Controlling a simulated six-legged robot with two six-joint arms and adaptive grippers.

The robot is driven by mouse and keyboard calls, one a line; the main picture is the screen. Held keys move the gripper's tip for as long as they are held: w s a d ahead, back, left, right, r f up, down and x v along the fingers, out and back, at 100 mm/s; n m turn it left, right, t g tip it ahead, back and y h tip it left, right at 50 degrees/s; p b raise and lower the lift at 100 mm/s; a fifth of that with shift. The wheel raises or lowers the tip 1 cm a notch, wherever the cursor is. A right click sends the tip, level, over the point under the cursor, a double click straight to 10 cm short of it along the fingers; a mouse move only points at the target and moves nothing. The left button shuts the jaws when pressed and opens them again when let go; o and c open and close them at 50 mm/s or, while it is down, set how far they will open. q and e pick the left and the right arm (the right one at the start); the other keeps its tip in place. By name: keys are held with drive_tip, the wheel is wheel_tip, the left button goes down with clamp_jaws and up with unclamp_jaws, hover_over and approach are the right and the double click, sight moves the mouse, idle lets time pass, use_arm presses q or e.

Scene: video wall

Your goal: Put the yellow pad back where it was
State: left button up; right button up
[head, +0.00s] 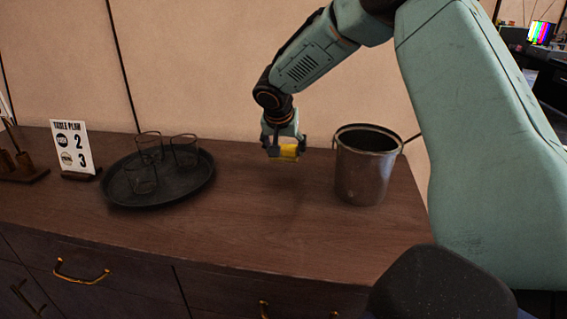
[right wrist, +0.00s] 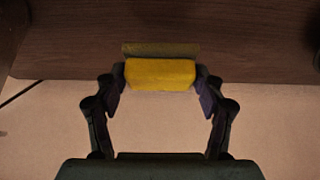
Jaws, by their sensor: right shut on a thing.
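The yellow pad (head: 289,151) is in my right gripper (head: 284,153), held above the wooden cabinet top between the tray and the metal bucket. In the right wrist view the pad (right wrist: 160,74) sits between the two fingertips of my right gripper (right wrist: 160,82), with a duller olive strip along its far side. The fingers are shut on its two ends. A shadow lies on the wood below and to the right of it in the head view. My left gripper is not in view.
A metal bucket (head: 362,178) stands right of the gripper. A round black tray (head: 122,199) with several glasses (head: 184,150) lies to the left. A table plan sign (head: 73,146) stands further left. The cabinet top (head: 250,220) between tray and bucket is clear.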

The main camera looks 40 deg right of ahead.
sight(283, 155)
drive_tip(key=shift+s+a+f+b, duration=0.1)
drive_tip(key=shift+a+f+b, duration=0.1)
drive_tip(key=shift+f, duration=0.6)
drive_tip(key=shift+s+a+f+b, duration=0.1)
drive_tip(key=shift+f+b, duration=0.1)
drive_tip(key=shift+f, duration=0.55)
drive_tip(key=shift+w+d+f, duration=0.2)
drive_tip(key=shift+w+f, duration=0.1)
drive_tip(key=shift+s+a+b, duration=0.15)
drive_tip(key=shift+s+b, duration=0.1)
drive_tip(key=shift+b, duration=0.05)
drive_tip(key=o, duration=0.7)
drive_tip(key=shift+f, duration=0.1)
drive_tip(key=o, duration=0.4)
drive_tip(key=shift+w+f, duration=0.1)
drive_tip(key=shift+w, duration=0.1)
drive_tip(key=shift+o, duration=0.2)
drive_tip(key=shift+s, duration=0.15)
